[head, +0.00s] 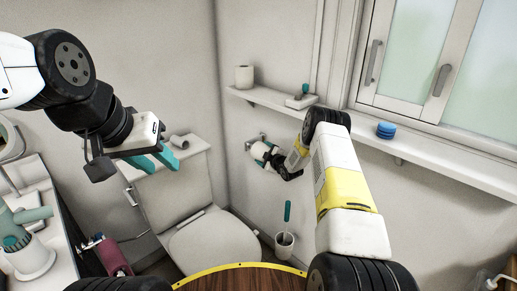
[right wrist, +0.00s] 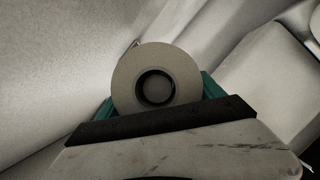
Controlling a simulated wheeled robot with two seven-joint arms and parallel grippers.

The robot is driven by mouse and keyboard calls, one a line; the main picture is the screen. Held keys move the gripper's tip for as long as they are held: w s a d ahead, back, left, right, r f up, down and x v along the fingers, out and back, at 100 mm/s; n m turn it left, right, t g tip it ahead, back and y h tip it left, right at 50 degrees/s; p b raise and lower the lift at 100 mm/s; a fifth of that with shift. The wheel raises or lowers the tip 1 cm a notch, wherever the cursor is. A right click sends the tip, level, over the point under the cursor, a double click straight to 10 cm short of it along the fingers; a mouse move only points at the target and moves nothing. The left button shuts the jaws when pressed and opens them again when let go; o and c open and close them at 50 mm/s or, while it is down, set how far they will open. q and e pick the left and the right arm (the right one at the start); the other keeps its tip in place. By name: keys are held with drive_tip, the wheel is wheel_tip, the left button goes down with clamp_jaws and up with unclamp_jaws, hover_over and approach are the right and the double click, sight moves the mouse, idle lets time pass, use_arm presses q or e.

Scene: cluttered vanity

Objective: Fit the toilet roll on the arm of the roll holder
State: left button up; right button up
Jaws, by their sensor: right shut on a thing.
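A white toilet roll (right wrist: 183,68) sits between the teal fingers of my right gripper (right wrist: 157,98) in the right wrist view. Its round end and dark core face the camera. The gripper is shut on it. In the head view, my right gripper (head: 270,158) holds the roll (head: 259,150) close to the side wall, right of the toilet. The roll holder (head: 250,143) shows as a small metal piece on the wall beside the roll. Its arm is mostly hidden, and I cannot tell whether it is inside the core. My left gripper (head: 157,162) is open and empty near the toilet tank.
A shelf (head: 440,168) runs above the holder, with another roll (head: 244,76) and a blue stacked item (head: 385,130) on it. A small grey roll (head: 179,141) lies on the toilet tank. A brush in a cup (head: 285,243) stands below. A counter (head: 55,260) is at left.

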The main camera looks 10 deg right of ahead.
drive_tip(key=shift+w+a, duration=0.25)
drive_tip(key=shift+w, duration=0.1)
drive_tip(key=shift+w+a, duration=0.7)
drive_tip(key=shift+w, duration=0.1)
drive_tip(key=shift+w+a, duration=0.1)
drive_tip(key=shift+w, duration=0.05)
idle(0.8)
drive_tip(key=shift+w+a, duration=0.4)
drive_tip(key=shift+w, duration=0.15)
drive_tip(key=o, duration=1.5)
